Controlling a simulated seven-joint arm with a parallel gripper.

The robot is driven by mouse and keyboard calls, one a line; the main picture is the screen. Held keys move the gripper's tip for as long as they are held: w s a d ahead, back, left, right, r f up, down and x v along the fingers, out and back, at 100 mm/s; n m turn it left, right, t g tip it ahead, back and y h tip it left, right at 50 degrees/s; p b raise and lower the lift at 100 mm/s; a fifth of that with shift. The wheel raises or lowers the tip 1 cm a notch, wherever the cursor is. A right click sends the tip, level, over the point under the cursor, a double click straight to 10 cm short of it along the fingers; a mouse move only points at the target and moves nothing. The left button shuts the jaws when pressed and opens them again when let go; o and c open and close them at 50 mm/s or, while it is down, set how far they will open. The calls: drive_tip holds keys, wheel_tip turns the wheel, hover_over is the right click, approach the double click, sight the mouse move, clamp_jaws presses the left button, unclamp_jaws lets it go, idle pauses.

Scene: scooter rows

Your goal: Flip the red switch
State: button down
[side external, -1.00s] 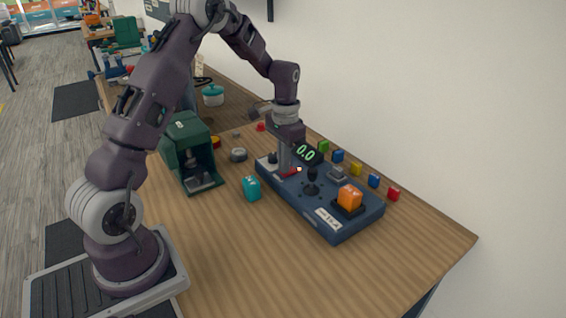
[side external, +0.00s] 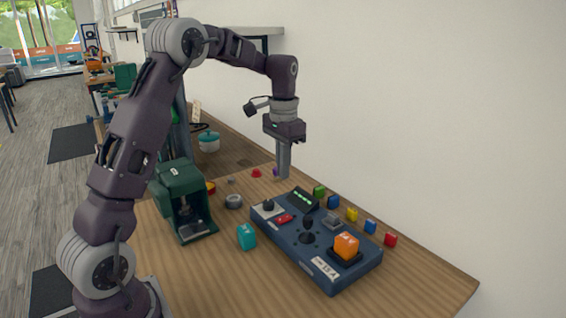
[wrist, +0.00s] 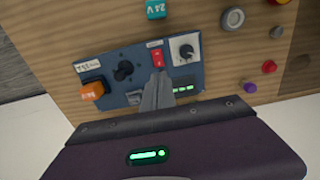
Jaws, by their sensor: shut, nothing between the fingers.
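The red switch (side external: 284,218) is a small red rocker on the dark blue control box (side external: 287,240), between a dark knob on a pale plate and the black joystick. It also shows in the wrist view (wrist: 157,59), just beyond my fingertips. My gripper (side external: 283,177) is shut and empty, pointing down in the air above the far end of the box, apart from the switch. In the wrist view the closed fingers (wrist: 157,84) cover part of the box. Which way the rocker is tilted is too small to tell.
The box also carries a green-lit display (side external: 304,199), a joystick (side external: 308,230) and an orange button (side external: 346,245). A teal cube (side external: 246,236) and a green machine (side external: 181,200) stand to the left. Several coloured blocks line the wall side. Bare table lies in front.

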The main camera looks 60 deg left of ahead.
sight(288, 216)
drive_tip(key=shift+r, duration=0.85)
drive_tip(key=shift+w+d+r, duration=0.1)
drive_tip(key=shift+w+d, duration=0.15)
drive_tip(key=shift+w, duration=0.35)
wheel_tip(288, 216, down, 14)
drive_tip(key=shift+f, duration=0.1)
